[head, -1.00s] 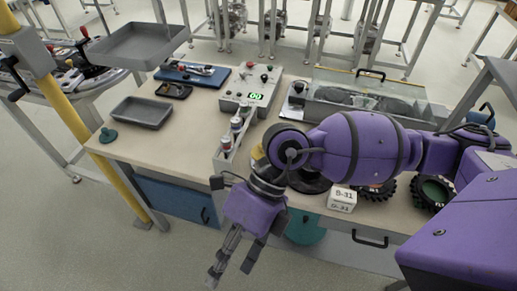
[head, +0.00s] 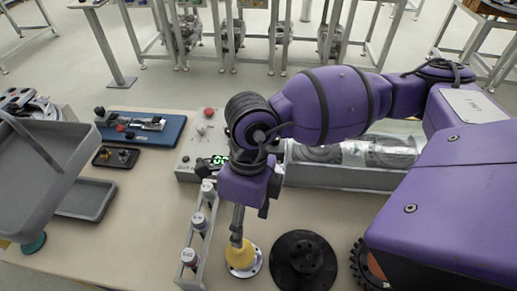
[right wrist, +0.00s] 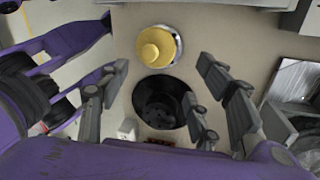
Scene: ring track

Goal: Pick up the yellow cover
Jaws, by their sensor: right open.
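The yellow cover (head: 240,256) is a small round knob shape on a pale, silvery round base on the bench. In the right wrist view, the cover (right wrist: 156,46) is near the top centre. My right gripper (head: 237,228) points down over the cover, which it partly hides in the head view. In the right wrist view, its fingers (right wrist: 162,72) are spread wide with nothing between them; the cover lies beyond, roughly in line with the gap. Whether a fingertip touches it I cannot tell. My left gripper is not in view.
A black round flanged part (head: 303,262) sits right of the cover. A grey rack (head: 205,228) with capped bottles stands close on its left. A control box (head: 203,140) and a clear-lidded grey case (head: 335,172) lie behind. A raised grey tray (head: 45,165) fills the left.

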